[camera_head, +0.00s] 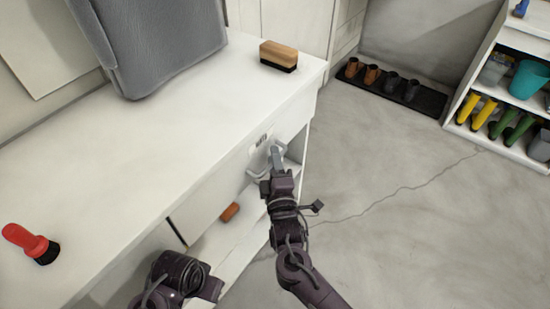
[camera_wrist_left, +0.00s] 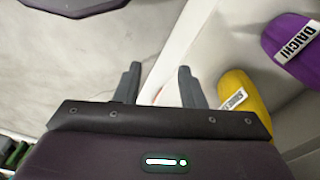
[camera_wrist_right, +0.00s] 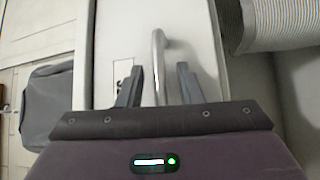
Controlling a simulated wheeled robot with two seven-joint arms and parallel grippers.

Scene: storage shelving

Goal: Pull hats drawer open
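The hats drawer (camera_head: 215,190) is a white front under the white top, with a small dark label (camera_head: 262,140) too small to read surely. Its light grey bar handle (camera_head: 256,174) sticks out near my right gripper (camera_head: 277,155). In the right wrist view the handle (camera_wrist_right: 158,48) runs lengthwise between the two fingers of my right gripper (camera_wrist_right: 159,85), with gaps on both sides. I cannot tell how deep it sits between them. My left gripper (camera_wrist_left: 158,84) is open and empty, low beside the unit; its fingers are hidden in the head view.
On the white top (camera_head: 130,140) are a grey bag (camera_head: 160,45), a wooden brush (camera_head: 278,55) and a red brush (camera_head: 30,242). A brown item (camera_head: 230,211) lies below the drawer. A boot rack (camera_head: 510,90) and shoe mat (camera_head: 390,85) stand beyond clear floor.

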